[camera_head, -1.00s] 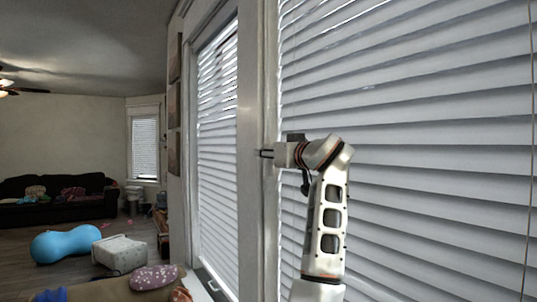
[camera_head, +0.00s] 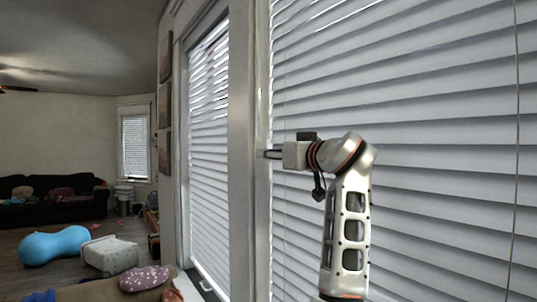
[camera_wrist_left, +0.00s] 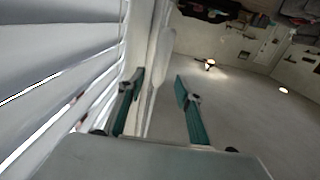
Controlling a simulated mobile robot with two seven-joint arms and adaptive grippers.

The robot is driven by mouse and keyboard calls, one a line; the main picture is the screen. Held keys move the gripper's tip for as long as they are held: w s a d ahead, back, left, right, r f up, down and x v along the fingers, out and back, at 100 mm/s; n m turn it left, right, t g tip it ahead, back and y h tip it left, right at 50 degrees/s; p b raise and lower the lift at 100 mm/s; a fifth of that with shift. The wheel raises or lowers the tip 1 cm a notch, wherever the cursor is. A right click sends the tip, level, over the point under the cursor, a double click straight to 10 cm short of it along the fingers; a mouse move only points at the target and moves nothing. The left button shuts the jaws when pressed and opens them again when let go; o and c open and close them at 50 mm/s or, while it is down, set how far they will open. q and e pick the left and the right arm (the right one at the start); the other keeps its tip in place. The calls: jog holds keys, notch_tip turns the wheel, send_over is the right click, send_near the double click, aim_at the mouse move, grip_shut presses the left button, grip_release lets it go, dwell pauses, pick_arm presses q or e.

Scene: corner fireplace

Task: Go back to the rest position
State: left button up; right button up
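In the head view one raised arm of mine comes up from the bottom edge, right of the middle. I cannot tell surely which arm it is. Its gripper (camera_head: 271,154) points left at the window frame, in front of the blinds; its small dark fingers are too small to judge. In the left wrist view my left gripper (camera_wrist_left: 160,92) has its two fingers well apart with nothing between them. Blinds (camera_wrist_left: 50,70) are close on its left, and a pale window frame stands beyond the fingers. No other gripper shows in the head view.
Large blinds (camera_head: 420,150) fill the right side, close to the raised arm. A window frame post (camera_head: 243,150) stands left of them. Further off are a blue peanut ball (camera_head: 55,246), a pale ottoman (camera_head: 111,256) and a dark sofa (camera_head: 65,209). Some floor between them is open.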

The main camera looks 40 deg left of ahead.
dwell(0.5)
pick_arm(q)
notch_tip(320, 180, down, 20)
jog(key=w+a+m+t+h, duration=0.1)
jog(key=w+m+h, duration=0.1)
jog(key=m, duration=0.3)
jog(key=s+d+f+m+t+h, duration=0.1)
jog(key=s+f+m+h, duration=0.15)
jog(key=f, duration=0.85)
jog(key=s+f+m+t+h, duration=0.1)
jog(key=s+f+m, duration=0.25)
jog(key=f, duration=0.65)
jog(key=s+d+f+m+g+h, duration=0.1)
jog(key=s+d+f+m+h, duration=0.4)
jog(key=s+f, duration=0.7)
jog(key=s+d+f+m+h, duration=0.2)
jog(key=s+d+f+m, duration=0.45)
jog(key=s+f, duration=0.55)
jog(key=d+f+n+t+h, duration=0.2)
jog(key=d+f+n+h, duration=0.2)
jog(key=d+f, duration=1)
jog(key=shift+w+f+t+h, duration=0.3)
jog(key=shift+f+t+h, duration=0.1)
jog(key=shift+f+h, duration=0.85)
jog(key=shift+r, duration=0.15)
